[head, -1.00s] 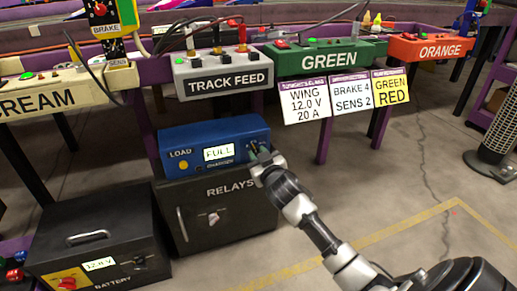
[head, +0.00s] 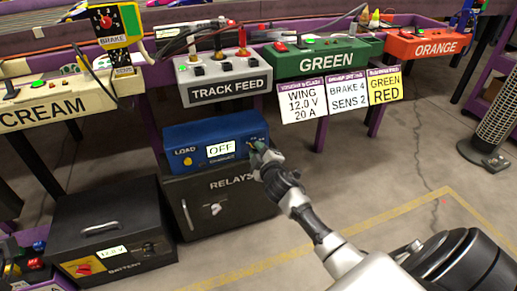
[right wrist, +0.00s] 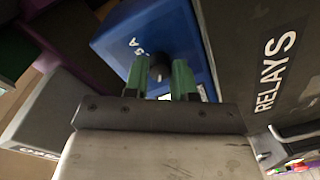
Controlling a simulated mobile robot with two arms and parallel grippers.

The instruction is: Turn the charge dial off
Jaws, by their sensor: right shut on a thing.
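The blue charger box (head: 196,138) stands on top of the black RELAYS cabinet (head: 195,186). Its display (head: 221,147) reads OFF. The charge dial is at the right end of its front, mostly hidden behind my right gripper (head: 258,149) in the head view. In the right wrist view the dark dial (right wrist: 159,70) sits between the two green fingers of my right gripper (right wrist: 160,78), against the blue box. My right gripper is shut on the dial. My left gripper is not in view.
A black battery box (head: 100,225) stands on the floor at the left. The TRACK FEED box (head: 226,91), GREEN box (head: 322,63) and ORANGE box (head: 425,46) are on the rail above. Hanging cards (head: 303,107) are at the upper right.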

